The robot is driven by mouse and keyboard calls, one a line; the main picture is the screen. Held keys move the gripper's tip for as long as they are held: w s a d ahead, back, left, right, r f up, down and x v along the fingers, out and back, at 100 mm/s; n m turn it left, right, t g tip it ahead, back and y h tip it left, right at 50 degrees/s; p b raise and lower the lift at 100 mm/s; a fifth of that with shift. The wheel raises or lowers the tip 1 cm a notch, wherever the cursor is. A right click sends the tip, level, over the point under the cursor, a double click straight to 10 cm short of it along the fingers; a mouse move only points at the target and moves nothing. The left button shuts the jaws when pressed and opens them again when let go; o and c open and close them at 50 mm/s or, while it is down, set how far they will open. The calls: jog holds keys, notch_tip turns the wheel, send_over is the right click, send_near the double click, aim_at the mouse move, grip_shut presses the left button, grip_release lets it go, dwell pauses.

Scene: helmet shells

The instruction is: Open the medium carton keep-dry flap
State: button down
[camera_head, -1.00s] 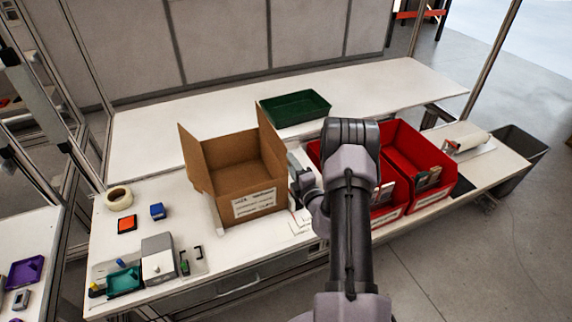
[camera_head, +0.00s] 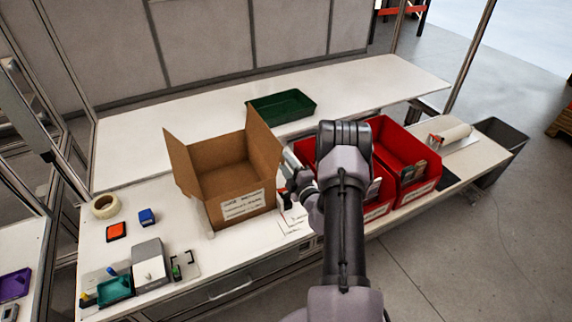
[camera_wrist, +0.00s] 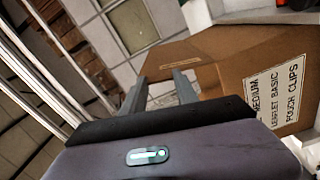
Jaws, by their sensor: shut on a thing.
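The medium carton (camera_head: 222,183) is a brown cardboard box standing open on the bench, with a white printed label on its front. One flap (camera_head: 182,163) stands up at its left and another flap (camera_head: 263,143) stands up at its right. My gripper (camera_head: 287,166) is at the right flap's outer edge, partly hidden by my arm. In the wrist view, my gripper (camera_wrist: 160,92) has its two fingers at the brown cardboard (camera_wrist: 215,65), shut on what looks like the right flap. The label (camera_wrist: 273,95) there reads MEDIUM. I cannot make out a keep-dry mark.
Red bins (camera_head: 404,150) stand right of the carton, close to my arm. A green tray (camera_head: 281,106) lies behind it. A tape roll (camera_head: 104,206), a blue block (camera_head: 147,216) and an orange-and-black pad (camera_head: 116,231) lie left. The bench's back strip is mostly clear.

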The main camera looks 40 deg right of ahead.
jog(key=c, duration=0.9)
grip_release()
jog(key=v, duration=1.7)
jog(key=shift+s+a+r, duration=0.1)
jog(key=shift+s, duration=0.15)
